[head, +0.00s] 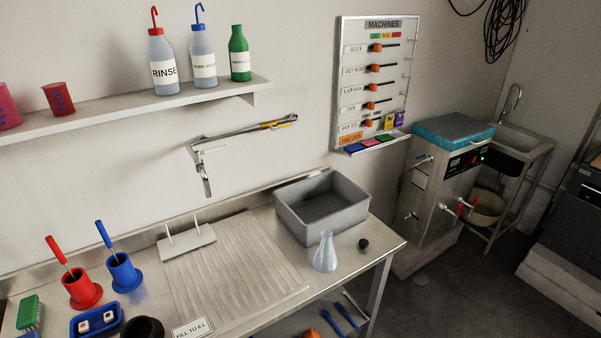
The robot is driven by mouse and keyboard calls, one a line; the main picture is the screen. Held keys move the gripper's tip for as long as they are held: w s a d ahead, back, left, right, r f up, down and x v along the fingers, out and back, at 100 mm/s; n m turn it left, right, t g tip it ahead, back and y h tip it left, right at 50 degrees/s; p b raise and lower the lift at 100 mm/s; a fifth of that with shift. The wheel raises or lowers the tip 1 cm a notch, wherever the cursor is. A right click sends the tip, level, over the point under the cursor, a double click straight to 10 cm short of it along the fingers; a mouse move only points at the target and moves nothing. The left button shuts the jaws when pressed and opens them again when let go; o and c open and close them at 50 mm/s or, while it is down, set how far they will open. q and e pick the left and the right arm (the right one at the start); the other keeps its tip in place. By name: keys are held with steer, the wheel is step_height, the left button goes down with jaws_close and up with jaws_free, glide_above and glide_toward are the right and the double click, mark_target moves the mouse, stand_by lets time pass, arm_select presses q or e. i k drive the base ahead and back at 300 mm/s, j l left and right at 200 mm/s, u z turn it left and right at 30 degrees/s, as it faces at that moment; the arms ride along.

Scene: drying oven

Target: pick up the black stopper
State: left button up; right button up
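The black stopper (364,244) is a small dark round piece lying on the bench top (345,268) near its right end. It sits just right of a clear conical flask (325,252) and in front of the grey basin (322,207), apart from both. Nothing covers it. Neither of my grippers shows in the head view.
A ribbed draining board (235,265) fills the middle of the bench. Red (82,288) and blue (124,272) brush holders stand at the left. A wall tap (205,175) hangs above the bench. A steel machine (445,190) stands beyond its right end.

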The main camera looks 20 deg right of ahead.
mark_target(363, 243)
steer(key=z, duration=1.25)
